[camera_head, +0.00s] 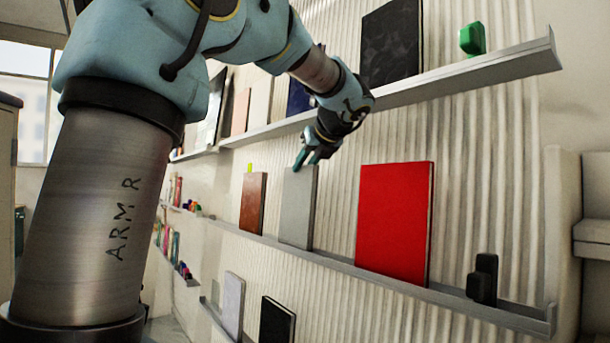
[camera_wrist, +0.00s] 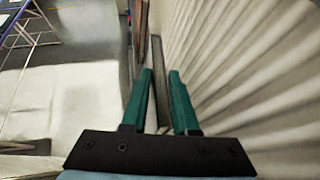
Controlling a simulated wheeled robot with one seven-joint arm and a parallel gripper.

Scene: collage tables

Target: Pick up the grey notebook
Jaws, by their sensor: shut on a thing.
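The grey notebook (camera_head: 297,210) stands upright on the middle wall shelf in the head view, between a brown book and a large red book. My gripper (camera_head: 308,161) comes down on its top edge from above. In the wrist view, the teal fingers of my gripper (camera_wrist: 160,90) lie on either side of the notebook's narrow edge (camera_wrist: 157,62), shut on it. The notebook's lower end appears still at the shelf; any small gap there cannot be told.
The brown book (camera_head: 253,202) is close on the left, the red book (camera_head: 395,222) on the right. The middle shelf (camera_head: 345,268) has dark blocks (camera_head: 482,280) at its right end. The upper shelf (camera_head: 480,72) holds a black book (camera_head: 391,42) and a green object (camera_head: 472,39).

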